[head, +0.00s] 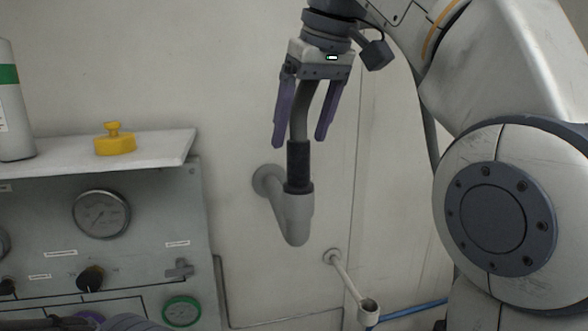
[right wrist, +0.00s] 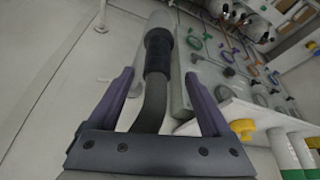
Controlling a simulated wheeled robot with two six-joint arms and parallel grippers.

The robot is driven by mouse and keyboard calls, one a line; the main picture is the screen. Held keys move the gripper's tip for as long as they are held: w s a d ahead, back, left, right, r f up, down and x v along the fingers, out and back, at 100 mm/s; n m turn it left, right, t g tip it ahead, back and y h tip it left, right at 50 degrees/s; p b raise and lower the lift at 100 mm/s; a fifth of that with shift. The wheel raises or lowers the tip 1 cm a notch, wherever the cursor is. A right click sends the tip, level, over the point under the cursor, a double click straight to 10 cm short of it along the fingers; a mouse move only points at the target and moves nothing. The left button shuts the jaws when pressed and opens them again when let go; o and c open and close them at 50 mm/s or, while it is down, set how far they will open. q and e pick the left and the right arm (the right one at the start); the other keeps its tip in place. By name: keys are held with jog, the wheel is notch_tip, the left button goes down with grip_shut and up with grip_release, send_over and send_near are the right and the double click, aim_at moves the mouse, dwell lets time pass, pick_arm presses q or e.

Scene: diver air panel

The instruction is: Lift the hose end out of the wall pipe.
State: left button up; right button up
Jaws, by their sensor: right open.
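The wall pipe (head: 296,218) is a light grey elbow that comes out of the wall and opens upward. The hose end (head: 298,165), a black sleeve below a grey hose (head: 299,122), stands upright in the pipe's mouth. My right gripper (head: 299,141) points down from above, open, with one purple finger on each side of the grey hose, above the black sleeve. In the right wrist view the hose (right wrist: 151,103) runs between the open fingers (right wrist: 159,76) with gaps at both sides, toward the sleeve (right wrist: 158,52) and pipe (right wrist: 161,20). My left gripper is not clearly seen.
A panel with a gauge (head: 101,214) and knobs stands at left. Its shelf (head: 60,160) carries a yellow knobbed object (head: 114,140) and a white cylinder (head: 14,105). A second, smaller wall holder (head: 367,308) sticks out at lower right, with a blue hose (head: 415,309) nearby.

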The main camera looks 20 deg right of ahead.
aim_at(295, 167)
jog(key=shift+w+d+f, duration=0.1)
jog(key=shift+w+f, duration=0.1)
jog(key=shift+f, duration=0.35)
jog(key=shift+w+d+f, duration=0.1)
jog(key=shift+w+f, duration=0.05)
jog(key=shift+f, duration=0.4)
jog(key=shift+p+x, duration=0.35)
jog(key=shift+x, duration=2.45)
jog(key=shift+r, duration=0.1)
grip_shut()
